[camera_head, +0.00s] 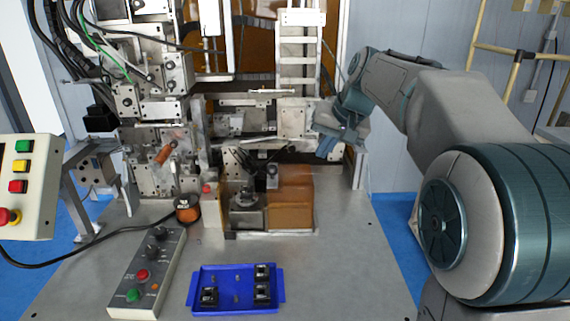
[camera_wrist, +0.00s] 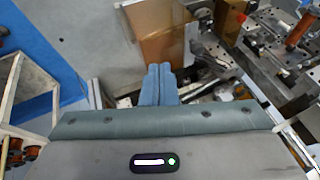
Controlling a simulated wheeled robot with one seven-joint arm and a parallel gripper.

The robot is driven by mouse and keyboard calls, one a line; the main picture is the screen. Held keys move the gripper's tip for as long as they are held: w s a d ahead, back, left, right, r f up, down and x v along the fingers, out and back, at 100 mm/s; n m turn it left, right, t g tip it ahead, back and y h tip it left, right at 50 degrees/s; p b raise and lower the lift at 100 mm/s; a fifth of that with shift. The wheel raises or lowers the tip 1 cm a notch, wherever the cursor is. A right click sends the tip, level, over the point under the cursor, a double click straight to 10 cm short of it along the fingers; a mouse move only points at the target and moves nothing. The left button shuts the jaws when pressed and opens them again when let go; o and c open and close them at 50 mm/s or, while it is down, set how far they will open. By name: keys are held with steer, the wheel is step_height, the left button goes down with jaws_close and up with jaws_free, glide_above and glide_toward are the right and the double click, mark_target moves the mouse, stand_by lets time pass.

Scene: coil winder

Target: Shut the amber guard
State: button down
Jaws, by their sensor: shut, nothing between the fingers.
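The amber guard (camera_head: 292,203) is a see-through orange-brown panel low at the front of the machine, right of a small metal block. My gripper (camera_head: 326,146) is beside the machine's right side, above and to the right of the guard. In the wrist view its blue fingers (camera_wrist: 159,70) are together and empty, with their tips close to the guard's near edge. I cannot tell whether they touch it.
A blue tray (camera_head: 220,302) with several small black parts lies at the table's front. A button panel (camera_head: 125,293) is left of it, and a copper wire spool (camera_head: 187,209) stands behind. The table's right side (camera_head: 350,265) is clear. Metal machine parts surround my gripper.

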steer(key=w+a, duration=0.2)
steer(key=w, duration=0.3)
steer(key=p, duration=0.1)
glide_toward(284, 181)
steer(key=w, duration=0.1)
steer(key=w+d, duration=0.1)
steer(key=shift+w+f+y, duration=0.3)
steer(key=shift+w, duration=0.05)
steer(key=a, duration=0.1)
steer(key=a+f+p, duration=0.1)
steer(key=a, duration=0.1)
steer(key=shift+w+a+f, duration=0.3)
steer(key=shift+w, duration=0.05)
steer(key=shift+w+a+f, duration=0.1)
steer(key=shift+f, duration=0.05)
